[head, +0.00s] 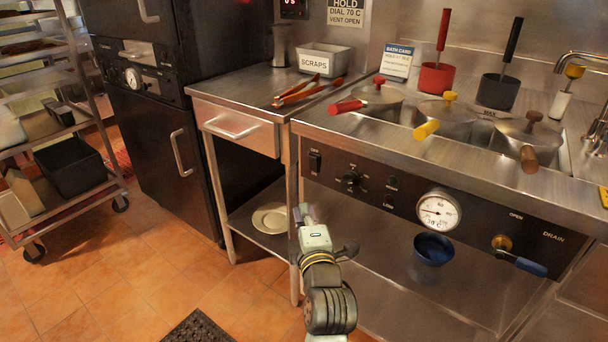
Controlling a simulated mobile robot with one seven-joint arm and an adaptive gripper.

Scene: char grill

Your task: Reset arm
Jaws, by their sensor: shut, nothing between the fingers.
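My arm rises from the bottom middle of the head view, in front of the steel counter's lower front. My gripper (305,213) is at the arm's far end, small and partly hidden by the arm's own links. It is shut and holds nothing. It appears below the counter tops, by the corner leg between the drawer table and the bath unit (372,232). I cannot tell whether it touches anything.
A plate (270,218) lies on the lower shelf and a blue bowl (433,249) sits below the dial. Red tongs (307,92) and a scraps bin (325,60) stand above. A wheeled rack (66,205) is left. The tiled floor (165,275) has free room around a dark mat (199,328).

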